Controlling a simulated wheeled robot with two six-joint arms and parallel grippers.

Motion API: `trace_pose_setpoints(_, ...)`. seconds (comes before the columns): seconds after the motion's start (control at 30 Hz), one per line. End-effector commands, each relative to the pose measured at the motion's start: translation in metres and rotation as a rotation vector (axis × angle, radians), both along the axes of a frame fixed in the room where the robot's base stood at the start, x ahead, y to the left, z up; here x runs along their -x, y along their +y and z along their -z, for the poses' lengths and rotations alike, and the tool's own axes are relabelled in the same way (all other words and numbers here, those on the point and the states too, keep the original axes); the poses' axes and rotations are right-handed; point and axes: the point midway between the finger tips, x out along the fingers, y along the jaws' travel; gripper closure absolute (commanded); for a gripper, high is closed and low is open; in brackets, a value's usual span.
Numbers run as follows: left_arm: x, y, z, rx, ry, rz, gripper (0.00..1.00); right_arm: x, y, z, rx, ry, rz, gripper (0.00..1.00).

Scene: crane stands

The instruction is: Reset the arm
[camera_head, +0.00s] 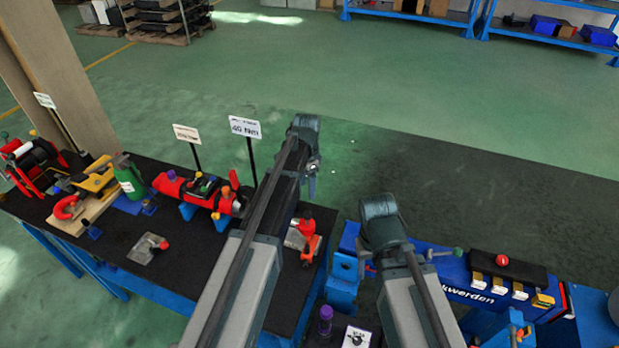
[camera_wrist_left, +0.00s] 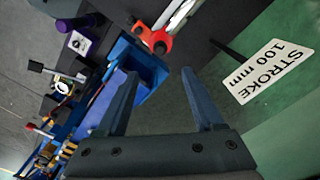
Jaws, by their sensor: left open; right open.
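My left arm (camera_head: 235,285) reaches up from the bottom of the head view, over the black-topped bench. A blue stand part (camera_wrist_left: 140,65) and a red-and-silver tool (camera_wrist_left: 155,38) lie beyond the fingertips; I cannot tell how far. My right arm (camera_head: 408,305) stands further right, with its dark joint (camera_head: 382,222) beside a blue stand. My right gripper does not show.
A black-topped bench (camera_head: 115,235) holds red, yellow and green tools. A signpost (camera_head: 245,127) stands close left of my left arm. A sign reading STROKE 100 mm (camera_wrist_left: 268,70) is right of the left fingers. A blue unit (camera_head: 450,265) is right of my right arm. Green floor (camera_head: 400,85) lies beyond.

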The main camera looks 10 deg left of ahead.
Motion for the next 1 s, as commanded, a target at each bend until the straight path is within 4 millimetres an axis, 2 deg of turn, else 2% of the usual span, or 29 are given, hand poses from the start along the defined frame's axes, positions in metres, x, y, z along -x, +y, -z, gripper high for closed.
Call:
trace_pose_setpoints(0.17, 0.001, -0.001, 0.001, 0.0, 0.0, -0.001, 0.31, 0.0, 0.0, 0.001, 0.0, 0.0, 0.0, 0.47)
trace_pose_setpoints(0.27, 0.017, -0.01, 0.013, -0.005, 0.002, -0.026, 0.31, 0.0, 0.0, 0.013, 0.0, 0.0, -0.001, 0.47)
trace_pose_setpoints(0.37, 0.058, -0.033, 0.04, -0.019, 0.009, -0.1, 0.31, 0.0, 0.0, 0.04, 0.001, 0.0, -0.002, 0.47)
trace_pose_setpoints(0.5, 0.133, -0.066, 0.083, -0.051, 0.013, -0.263, 0.31, 0.0, 0.0, 0.084, 0.001, -0.001, -0.005, 0.47)
trace_pose_setpoints(0.6, 0.18, -0.081, 0.108, -0.075, 0.009, -0.375, 0.31, 0.0, 0.0, 0.108, 0.001, -0.001, -0.008, 0.47)
trace_pose_setpoints(0.7, 0.216, -0.091, 0.126, -0.093, 0.003, -0.469, 0.31, 0.0, 0.0, 0.127, 0.002, -0.001, -0.009, 0.47)
trace_pose_setpoints(0.83, 0.245, -0.096, 0.138, -0.109, -0.005, -0.552, 0.31, 0.0, 0.0, 0.139, 0.002, -0.002, -0.011, 0.47)
trace_pose_setpoints(1.0, 0.255, -0.098, 0.14, -0.116, -0.01, -0.593, 0.31, 0.0, 0.0, 0.142, 0.002, -0.002, -0.012, 0.47)
